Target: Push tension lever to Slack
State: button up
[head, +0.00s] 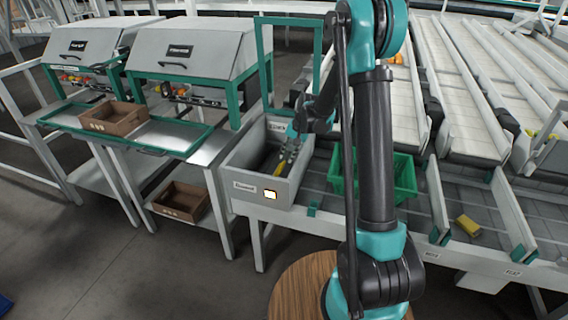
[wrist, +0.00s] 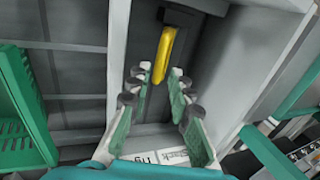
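The tension lever, a yellow handle (wrist: 165,52), sits over a dark slot inside a grey box (head: 261,190). In the wrist view it lies just beyond and between the fingertips of my gripper (wrist: 160,80), which are spread apart with nothing between them. In the head view my gripper (head: 288,158) reaches down into the box, close to the yellow lever (head: 280,168). Whether a finger touches the lever cannot be told.
A green crate (head: 404,178) stands right of the box. Grey hooded machines (head: 190,50) with brown trays (head: 112,117) stand to the left. A yellow block (head: 467,225) lies in a lane at the right. The box walls closely surround my gripper.

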aim_at(282, 165)
jog(key=shift+x, duration=2.3)
jog(key=shift+c, duration=0.6)
grip_shut()
